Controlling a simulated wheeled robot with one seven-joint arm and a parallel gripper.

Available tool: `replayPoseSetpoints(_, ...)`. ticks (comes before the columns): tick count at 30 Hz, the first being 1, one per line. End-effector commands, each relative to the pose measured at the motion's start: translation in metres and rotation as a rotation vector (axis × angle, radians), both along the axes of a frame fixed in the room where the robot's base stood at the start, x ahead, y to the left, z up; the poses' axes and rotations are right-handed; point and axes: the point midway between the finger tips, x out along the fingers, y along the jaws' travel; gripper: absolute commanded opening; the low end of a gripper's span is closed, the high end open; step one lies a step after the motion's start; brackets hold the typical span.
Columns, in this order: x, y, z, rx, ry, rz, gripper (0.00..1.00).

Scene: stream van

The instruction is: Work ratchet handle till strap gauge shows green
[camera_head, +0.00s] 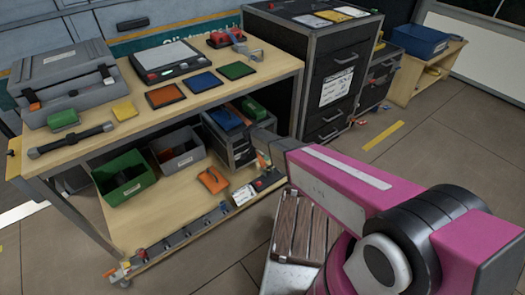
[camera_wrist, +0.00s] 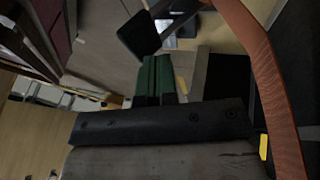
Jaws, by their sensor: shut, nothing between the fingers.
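My gripper (camera_head: 262,138), at the end of my pink arm, is beside the stacked cases on the bench's lower shelf in the head view. It is shut with nothing in it; its fingertips are hard to make out. An orange strap (camera_head: 262,160) shows just below it, and a broad orange band (camera_wrist: 268,75) curves down the right side of the wrist view. A green part (camera_head: 254,107) sits on top of the cases. A green ribbed piece (camera_wrist: 153,80) is mid-picture in the wrist view; I cannot tell whether it is the ratchet handle. No gauge reading is legible.
The wooden bench (camera_head: 205,85) carries a grey toolbox (camera_head: 62,80) and coloured pads. A green bin (camera_head: 125,177) and an orange item (camera_head: 213,180) are on its lower shelf. A tall black cabinet (camera_head: 335,60) stands right of it. Floor at right is mostly clear.

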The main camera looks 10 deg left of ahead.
Motion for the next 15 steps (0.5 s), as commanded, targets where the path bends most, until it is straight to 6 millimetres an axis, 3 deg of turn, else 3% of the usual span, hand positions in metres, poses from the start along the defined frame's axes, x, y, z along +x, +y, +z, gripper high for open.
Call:
replayPoseSetpoints(6,-0.0096,-0.0112,-0.0104,0.0,0.0,0.0,0.0)
replayPoseSetpoints(15,-0.0105,-0.0125,-0.0123,0.0,0.0,-0.001,0.0)
